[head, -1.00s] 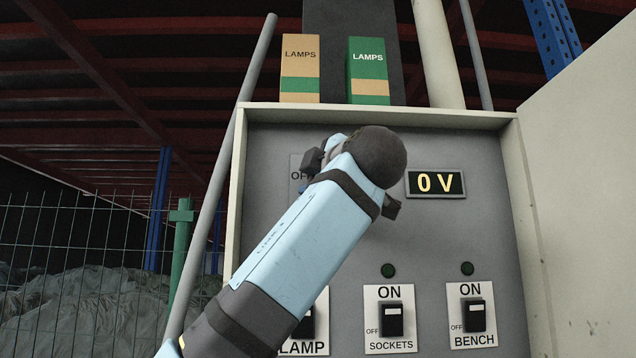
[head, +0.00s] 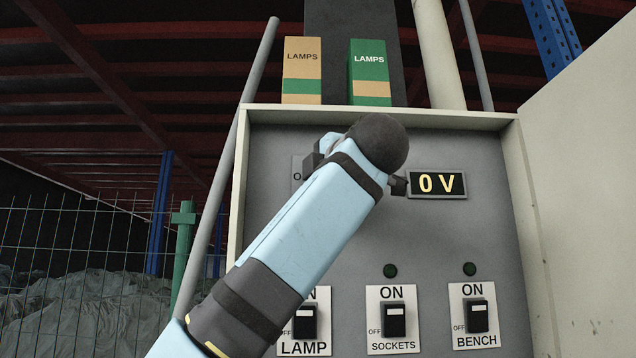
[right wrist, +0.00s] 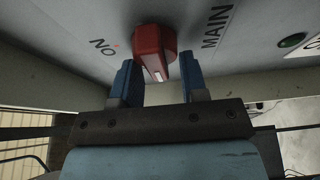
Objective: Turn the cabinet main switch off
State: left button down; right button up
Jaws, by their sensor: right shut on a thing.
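The main switch is a red rotary knob (right wrist: 154,52) with a pale line, in the right wrist view. It sits on the grey panel next to the printed words MAIN and ON. My right gripper (right wrist: 157,66) has its two blue fingers on either side of the knob and is shut on it. In the head view my right arm covers the knob; only a strip of its label plate (head: 297,172) shows. My left gripper is not in view.
Lamp (head: 305,322), sockets (head: 395,320) and bench (head: 475,316) switches line the lower panel, with dark green indicators above the latter two. The open cabinet door (head: 585,200) stands at right. Two lamp boxes (head: 302,70) (head: 368,72) sit on top.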

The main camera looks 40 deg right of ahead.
jog(key=o, duration=0.9)
jog(key=b+v, duration=0.1)
jog(key=v, duration=1.2)
jog(key=shift+s, duration=0.4)
